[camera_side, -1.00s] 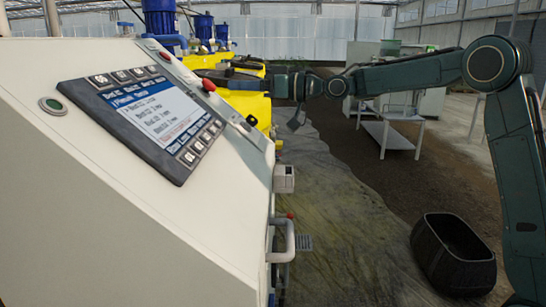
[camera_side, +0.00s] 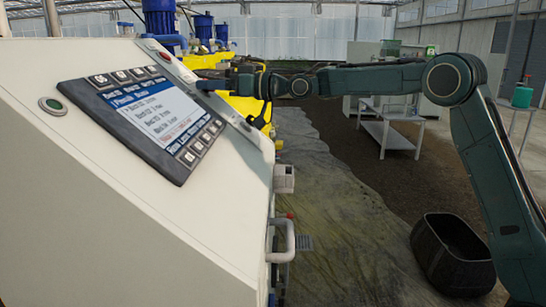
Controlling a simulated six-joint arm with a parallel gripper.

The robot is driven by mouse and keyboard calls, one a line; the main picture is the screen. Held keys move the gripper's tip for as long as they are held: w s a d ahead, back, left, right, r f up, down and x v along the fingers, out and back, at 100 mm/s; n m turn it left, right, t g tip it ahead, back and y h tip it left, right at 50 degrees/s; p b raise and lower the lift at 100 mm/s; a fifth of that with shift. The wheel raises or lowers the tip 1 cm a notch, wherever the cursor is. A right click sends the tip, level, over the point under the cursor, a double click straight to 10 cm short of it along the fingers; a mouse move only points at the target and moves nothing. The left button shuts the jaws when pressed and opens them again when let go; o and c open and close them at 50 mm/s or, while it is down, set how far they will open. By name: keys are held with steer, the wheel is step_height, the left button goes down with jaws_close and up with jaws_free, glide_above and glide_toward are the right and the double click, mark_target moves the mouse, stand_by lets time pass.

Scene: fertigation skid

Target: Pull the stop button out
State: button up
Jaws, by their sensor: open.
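The cream control cabinet (camera_side: 110,215) fills the left side, with its sloped panel and screen. The jaws are open.
A lit display (camera_side: 150,115) with keys sits left of my gripper. A black tub (camera_side: 453,255) stands on the floor at right.

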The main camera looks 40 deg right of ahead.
jaws_close()
steer(key=shift+s+d+r, duration=0.25)
steer(key=shift+r, duration=0.15)
jaws_free()
steer(key=shift+s+d, duration=0.1)
steer(key=shift+s, duration=0.05)
steer(key=v, duration=1.3)
steer(key=shift+s+d, duration=0.2)
